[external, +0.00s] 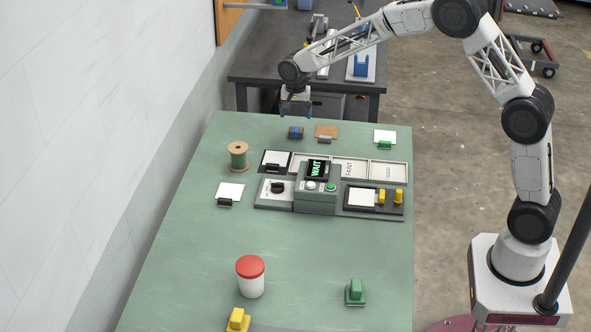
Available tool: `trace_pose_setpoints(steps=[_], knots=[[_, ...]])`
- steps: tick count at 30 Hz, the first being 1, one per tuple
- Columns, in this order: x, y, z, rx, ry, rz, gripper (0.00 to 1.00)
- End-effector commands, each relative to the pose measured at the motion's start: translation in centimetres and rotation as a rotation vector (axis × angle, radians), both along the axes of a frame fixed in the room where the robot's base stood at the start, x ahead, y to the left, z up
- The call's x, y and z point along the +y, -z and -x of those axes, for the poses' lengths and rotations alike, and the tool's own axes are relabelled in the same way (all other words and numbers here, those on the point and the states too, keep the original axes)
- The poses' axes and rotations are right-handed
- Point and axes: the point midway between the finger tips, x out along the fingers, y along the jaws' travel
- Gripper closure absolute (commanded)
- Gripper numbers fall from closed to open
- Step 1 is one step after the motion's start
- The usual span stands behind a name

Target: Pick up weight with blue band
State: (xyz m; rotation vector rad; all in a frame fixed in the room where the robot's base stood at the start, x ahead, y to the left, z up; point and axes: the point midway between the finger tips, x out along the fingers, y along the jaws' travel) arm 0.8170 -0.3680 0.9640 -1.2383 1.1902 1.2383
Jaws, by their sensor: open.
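A small dark block with a blue band (296,132), the weight, sits on the far part of the green table (200,270), left of a brown card. My gripper (295,114) points down just above and behind it in the picture. The gripper is open and looks empty. A gap shows between the fingertips and the weight, but its exact height is hard to judge. The fingers are small and dark here.
The press console (316,198) with a "WAIT" display stands in front. A red-lidded jar (251,276) and green weight (355,292) stand at the near side.

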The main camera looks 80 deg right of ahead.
Motion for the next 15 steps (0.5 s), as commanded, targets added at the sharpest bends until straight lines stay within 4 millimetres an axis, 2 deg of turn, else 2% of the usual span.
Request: trace_pose_setpoints(steps=[5,15], knots=[[0.0,0.5,0.0,0.0,-0.001,0.0,0.15],[0.0,2.6,0.0,0.0,-0.001,0.0,0.15]])
